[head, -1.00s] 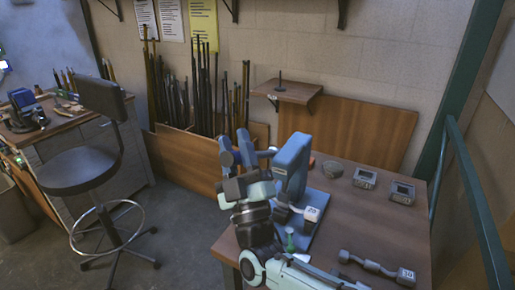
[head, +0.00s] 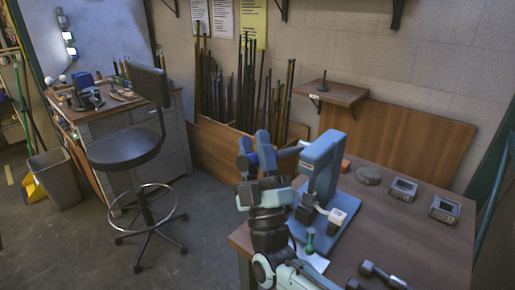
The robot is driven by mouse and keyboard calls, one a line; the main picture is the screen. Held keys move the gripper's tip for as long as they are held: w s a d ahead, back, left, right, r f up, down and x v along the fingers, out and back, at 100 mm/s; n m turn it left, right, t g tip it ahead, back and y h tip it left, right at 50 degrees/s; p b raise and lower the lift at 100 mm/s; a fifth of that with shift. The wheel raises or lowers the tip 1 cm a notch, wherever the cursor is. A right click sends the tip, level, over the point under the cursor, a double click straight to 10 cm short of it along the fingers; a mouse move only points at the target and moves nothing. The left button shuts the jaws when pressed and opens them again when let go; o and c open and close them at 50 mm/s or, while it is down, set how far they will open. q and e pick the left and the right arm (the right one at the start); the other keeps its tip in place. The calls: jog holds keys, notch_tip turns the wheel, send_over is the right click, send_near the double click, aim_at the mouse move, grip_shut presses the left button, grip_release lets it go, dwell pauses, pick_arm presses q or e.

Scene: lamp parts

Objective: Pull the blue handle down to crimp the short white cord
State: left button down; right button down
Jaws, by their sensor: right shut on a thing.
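A blue press (head: 322,172) stands upright on a blue base plate near the left edge of the wooden table. A lever arm reaches left from its top. My left gripper is out of view.
A small green piece (head: 310,241) and a white flat piece (head: 316,260) lie by the press base. Two grey meters (head: 445,208) and a dumbbell-shaped part (head: 382,274) lie on the wooden table (head: 400,240). A black stool (head: 125,148) stands left on open floor.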

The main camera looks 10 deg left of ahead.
jog(key=shift+a+f+y, duration=0.15)
jog(key=shift+f+y, duration=0.1)
jog(key=shift+y, duration=0.05)
jog(key=c, duration=0.9)
grip_release()
jog(key=shift+r, duration=0.1)
jog(key=shift+o, duration=0.2)
jog(key=v, duration=1.3)
jog(key=shift+s, duration=0.25)
